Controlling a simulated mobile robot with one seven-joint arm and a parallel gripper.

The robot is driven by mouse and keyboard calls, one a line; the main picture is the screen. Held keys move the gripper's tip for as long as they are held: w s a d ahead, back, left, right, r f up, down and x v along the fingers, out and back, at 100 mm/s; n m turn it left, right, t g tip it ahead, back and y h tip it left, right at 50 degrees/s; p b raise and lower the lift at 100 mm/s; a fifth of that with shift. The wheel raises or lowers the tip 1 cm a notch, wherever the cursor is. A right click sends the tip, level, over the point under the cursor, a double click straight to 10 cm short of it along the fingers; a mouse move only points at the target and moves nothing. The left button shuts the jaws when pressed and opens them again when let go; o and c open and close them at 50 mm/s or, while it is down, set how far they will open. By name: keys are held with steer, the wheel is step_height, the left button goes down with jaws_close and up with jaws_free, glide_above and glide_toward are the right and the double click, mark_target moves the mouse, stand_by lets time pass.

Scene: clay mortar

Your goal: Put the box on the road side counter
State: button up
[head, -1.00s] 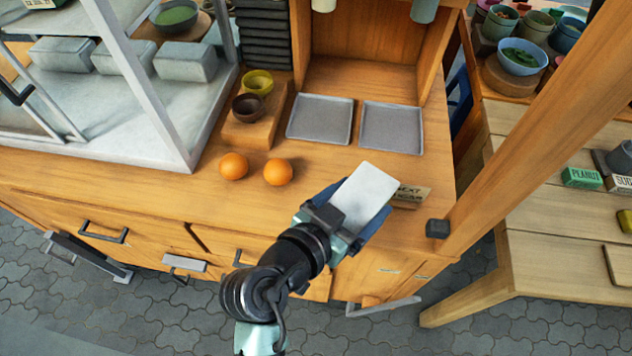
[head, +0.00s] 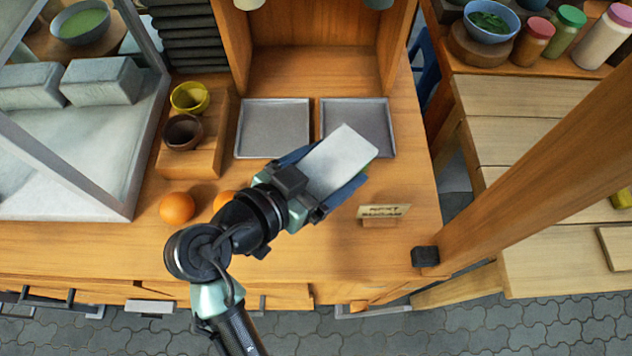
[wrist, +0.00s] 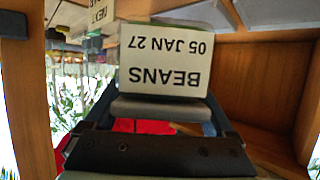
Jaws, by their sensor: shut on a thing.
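My gripper (head: 322,180) is shut on a box (head: 341,158) with a pale top, held over the wooden counter (head: 405,238) in the head view. In the wrist view the box (wrist: 165,72) shows a label reading BEANS, 05 JAN 27, upside down in the picture. The box overlaps the front of the right grey tray (head: 372,118) in the head view; its height above the counter is hard to tell. My gripper hides part of the counter beneath it.
A left grey tray (head: 273,128), a small sign (head: 384,212) and two oranges, one (head: 177,208) clear and one partly hidden, are on the counter. Bowls stand on a wooden block (head: 190,155) at left. A slanted post (head: 515,165) rises at right.

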step_height(320, 180, down, 8)
steer(key=shift+r, duration=0.2)
steer(key=shift+f+b, duration=0.15)
steer(key=shift+b, duration=0.25)
steer(key=o, duration=1.3)
steer(key=shift+s+a+r, duration=0.1)
steer(key=shift+a+r, duration=0.1)
steer(key=v, duration=1.1)
steer(key=shift+s+a+r, duration=0.15)
steer(key=shift+s+r, duration=0.05)
